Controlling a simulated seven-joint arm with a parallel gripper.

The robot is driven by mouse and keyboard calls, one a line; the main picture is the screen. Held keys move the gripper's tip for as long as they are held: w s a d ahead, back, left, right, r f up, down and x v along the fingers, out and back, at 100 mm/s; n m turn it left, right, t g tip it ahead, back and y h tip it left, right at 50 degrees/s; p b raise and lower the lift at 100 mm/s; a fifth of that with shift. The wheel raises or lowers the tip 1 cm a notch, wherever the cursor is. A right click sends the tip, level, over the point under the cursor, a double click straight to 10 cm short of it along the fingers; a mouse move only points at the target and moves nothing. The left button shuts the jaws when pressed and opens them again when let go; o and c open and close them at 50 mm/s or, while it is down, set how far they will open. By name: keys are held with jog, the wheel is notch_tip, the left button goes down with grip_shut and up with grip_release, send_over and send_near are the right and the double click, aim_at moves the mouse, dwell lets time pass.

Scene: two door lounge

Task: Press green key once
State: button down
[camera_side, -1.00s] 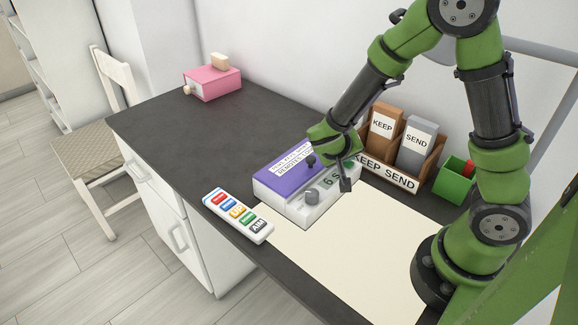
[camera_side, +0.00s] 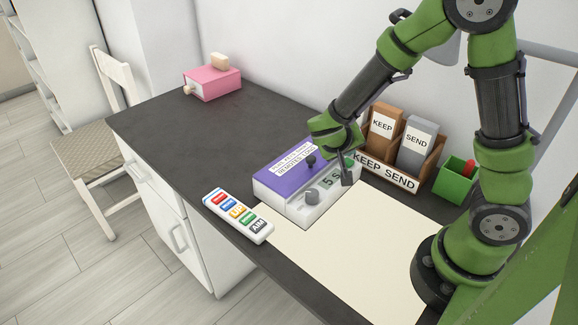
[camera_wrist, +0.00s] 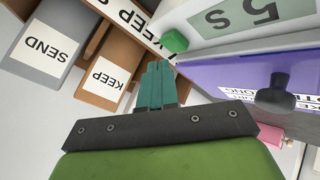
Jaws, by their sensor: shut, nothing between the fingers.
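A green key (camera_wrist: 174,41) sits at the end of the white and purple device's front, beside its display (camera_wrist: 240,12). My gripper (camera_side: 347,183) is shut and empty, pointing down at the device's right end. In the wrist view its fingertips (camera_wrist: 159,66) are close to the green key; I cannot tell whether they touch. The display shows digits that look like 5. A remote (camera_side: 238,216) with coloured buttons, one green, lies left of the device.
A wooden holder (camera_side: 431,171) with KEEP and SEND blocks stands close behind my gripper. A green box (camera_side: 455,183) with a red item is at right. A cream mat (camera_side: 345,245) lies clear in front. A pink box (camera_side: 215,83) stands far left.

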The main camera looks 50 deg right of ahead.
aim_at(346, 163)
jog(key=shift+r, duration=2.45)
jog(key=shift+s+a+f+n, duration=0.15)
jog(key=shift+f+n, duration=0.05)
jog(key=shift+n, duration=0.2)
jog(key=s+a+r+n+t+y, duration=0.1)
jog(key=s+a+r+t+y, duration=0.4)
jog(key=s+a+r+y, duration=0.4)
notch_tip(346, 163, up, 3)
jog(key=a+y, duration=0.2)
jog(key=shift+s+a+n, duration=0.25)
jog(key=shift+a+n, duration=0.15)
